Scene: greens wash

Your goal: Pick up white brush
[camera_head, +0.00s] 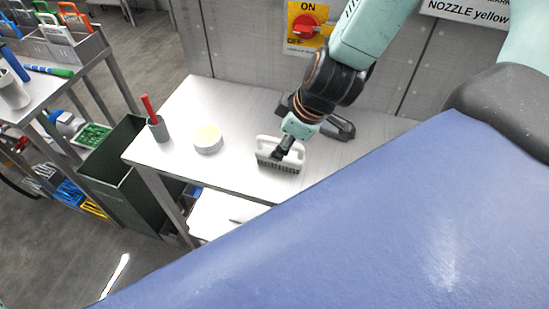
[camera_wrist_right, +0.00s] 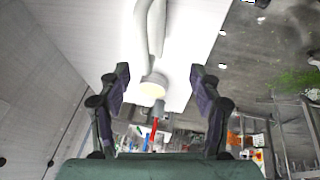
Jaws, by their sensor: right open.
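The white brush (camera_head: 268,152) lies on the light steel table (camera_head: 180,105), its pale handle uppermost and dark bristles along its lower edge. My right gripper (camera_head: 284,148) reaches down over it in the head view and covers part of its handle. In the right wrist view, the white brush (camera_wrist_right: 150,28) shows at the top centre, beyond the fingertips. There the right gripper (camera_wrist_right: 159,74) has its two fingers wide apart, with nothing clamped between them. Whether a finger touches the brush cannot be told. My left gripper is not in view.
A round cream-topped tub (camera_head: 208,139) and a grey cup (camera_head: 158,130) with a red handle stand left of the brush. A dark grey object (camera_head: 340,128) lies behind my gripper. A dark green bin (camera_head: 120,178) stands off the table's left end. A wall (camera_head: 240,40) backs the table.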

